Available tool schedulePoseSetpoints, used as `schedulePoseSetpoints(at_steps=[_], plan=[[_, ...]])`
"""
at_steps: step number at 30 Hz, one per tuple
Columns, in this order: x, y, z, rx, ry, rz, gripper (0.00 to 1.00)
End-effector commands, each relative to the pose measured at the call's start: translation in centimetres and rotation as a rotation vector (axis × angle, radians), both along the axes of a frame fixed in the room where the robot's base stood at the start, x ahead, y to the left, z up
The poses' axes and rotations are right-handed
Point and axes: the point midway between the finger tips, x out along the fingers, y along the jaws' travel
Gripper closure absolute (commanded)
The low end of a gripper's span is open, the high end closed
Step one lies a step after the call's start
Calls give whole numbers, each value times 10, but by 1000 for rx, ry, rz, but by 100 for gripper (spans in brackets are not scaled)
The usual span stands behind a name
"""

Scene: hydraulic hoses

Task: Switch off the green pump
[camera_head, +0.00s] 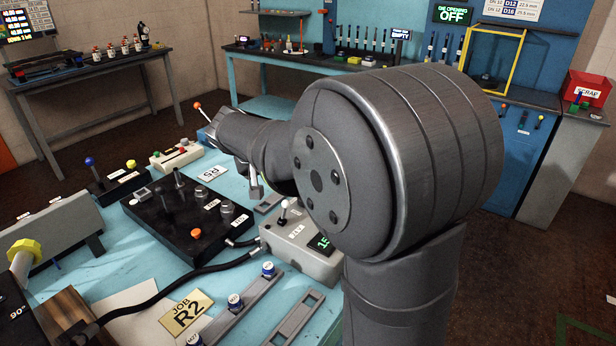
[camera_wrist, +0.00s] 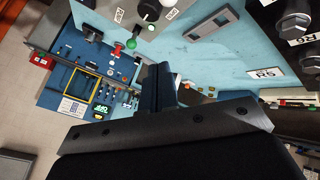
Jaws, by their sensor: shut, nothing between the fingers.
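No pump that is plainly green shows. In the wrist view a green ball knob (camera_wrist: 131,44) shows beside a red part, near a grey box edge; I cannot tell whether it belongs to the green pump. In the head view a pale grey box (camera_head: 285,241) has a white-ball lever and a lit green display, partly hidden by my arm. My gripper (camera_wrist: 160,75) is shut and empty. In the head view its end (camera_head: 254,188) is mostly hidden behind my wrist, in front of the bench's far side.
A cream box (camera_head: 176,156) stands behind. A red scrap bin (camera_head: 586,88) stands far right.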

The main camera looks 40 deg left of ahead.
Motion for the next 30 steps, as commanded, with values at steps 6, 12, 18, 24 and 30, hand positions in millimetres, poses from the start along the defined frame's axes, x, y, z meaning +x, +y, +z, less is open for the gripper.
schedulePoseSetpoints(at_steps=[6, 12, 18, 24, 30], plan=[[0, 0, 0, 1, 1, -3, 100], [8, 0, -9, 0, 1, -5, 100], [32, 2, -39, -2, 4, -7, 100], [60, 5, -71, -1, 4, -7, 100], [85, -8, -73, 5, 0, -8, 100]])
